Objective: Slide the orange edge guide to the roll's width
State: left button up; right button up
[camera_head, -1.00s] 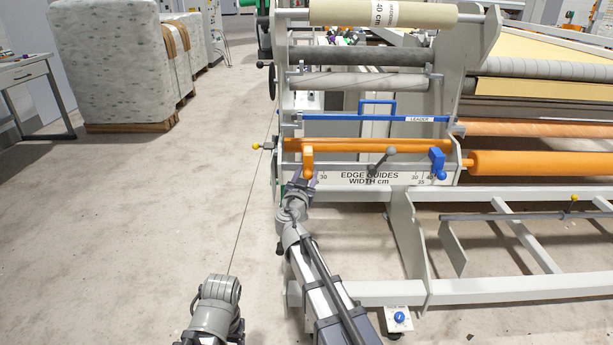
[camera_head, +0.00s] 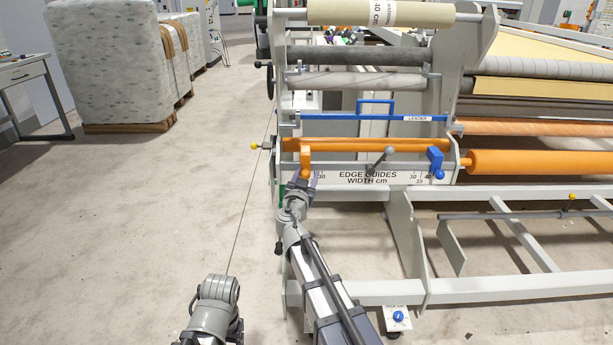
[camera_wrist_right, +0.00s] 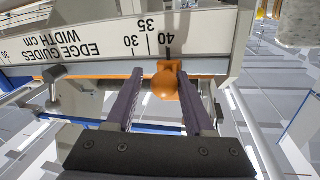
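The orange edge guide (camera_head: 305,160) sits at the left end of the guide rail, above the plate marked EDGE GUIDES WIDTH cm (camera_head: 368,178). In the right wrist view its round orange knob (camera_wrist_right: 165,85) is by the 40 mark. My right gripper (camera_wrist_right: 158,90) is open, with one finger on each side of the knob. There is a clear gap to the left finger; the right finger is very close, and I cannot tell if it touches. A cream roll (camera_head: 350,12) with a 40 cm label lies on top of the frame. My left gripper is out of view.
A blue edge guide (camera_head: 435,160) sits at the rail's right end. A dark-knobbed lever (camera_head: 380,158) stands between the guides. An orange roller (camera_head: 350,145) and a blue leader bar (camera_head: 390,118) run behind.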

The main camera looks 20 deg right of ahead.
jog(key=shift+w+a+r, duration=0.1)
jog(key=shift+w, duration=0.05)
jog(key=v, duration=0.8)
jog(key=shift+a, duration=0.1)
dwell(0.4)
jog(key=shift+a+x, duration=0.1)
jog(key=shift+x, duration=1.9)
jog(key=shift+a+x, duration=0.15)
jog(key=shift+x, duration=1.8)
jog(key=shift+w, duration=0.15)
jog(key=shift+c, duration=0.2)
grip_shut()
